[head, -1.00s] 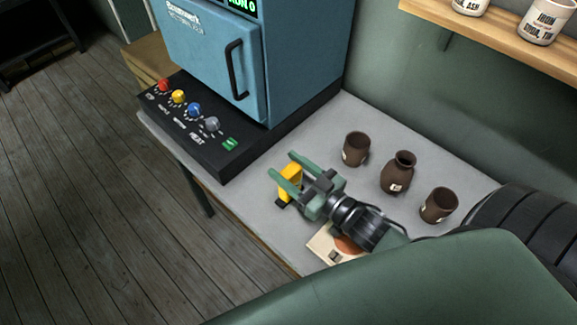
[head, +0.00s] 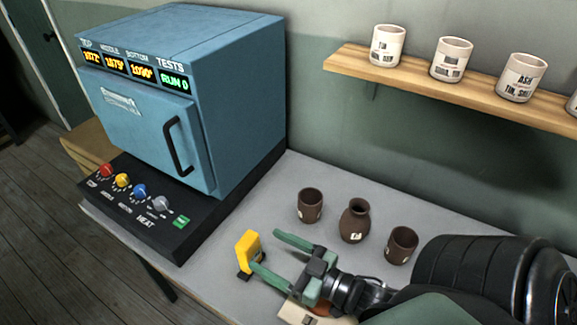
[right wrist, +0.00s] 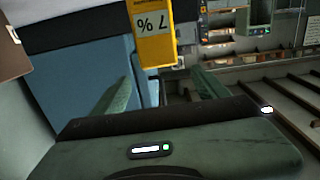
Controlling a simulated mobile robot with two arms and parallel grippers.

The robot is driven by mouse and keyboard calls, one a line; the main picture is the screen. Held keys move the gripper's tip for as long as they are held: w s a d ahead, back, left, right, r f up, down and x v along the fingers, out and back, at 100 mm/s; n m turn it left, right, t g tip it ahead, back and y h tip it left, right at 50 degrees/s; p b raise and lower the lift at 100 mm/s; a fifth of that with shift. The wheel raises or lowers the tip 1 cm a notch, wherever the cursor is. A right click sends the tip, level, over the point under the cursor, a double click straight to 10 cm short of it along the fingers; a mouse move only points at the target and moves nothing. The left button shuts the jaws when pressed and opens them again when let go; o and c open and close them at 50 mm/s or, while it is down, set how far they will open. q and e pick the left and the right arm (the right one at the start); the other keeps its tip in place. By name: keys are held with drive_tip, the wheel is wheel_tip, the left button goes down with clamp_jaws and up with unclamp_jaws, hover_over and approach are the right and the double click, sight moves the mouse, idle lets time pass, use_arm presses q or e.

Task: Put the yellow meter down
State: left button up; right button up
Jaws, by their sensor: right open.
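The yellow meter (head: 249,250) stands upright on its dark foot on the grey table, near the front edge by the kiln base. In the right wrist view the meter (right wrist: 153,32) shows upside down, with "7 %" on its pale display. My right gripper (head: 264,251) is open, its green fingers spread. The meter is just beyond the fingertips, with the near tip overlapping its lower part in the head view; I cannot tell whether they touch. My left gripper is not in view.
A blue kiln (head: 185,100) on a black knob panel (head: 150,215) stands to the left. Two brown cups (head: 310,205) (head: 401,245) and a brown vase (head: 354,222) stand behind my right gripper. A wooden shelf (head: 450,85) holds labelled pots. Table between kiln and cups is clear.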

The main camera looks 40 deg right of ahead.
drive_tip(key=shift+v, duration=2.25)
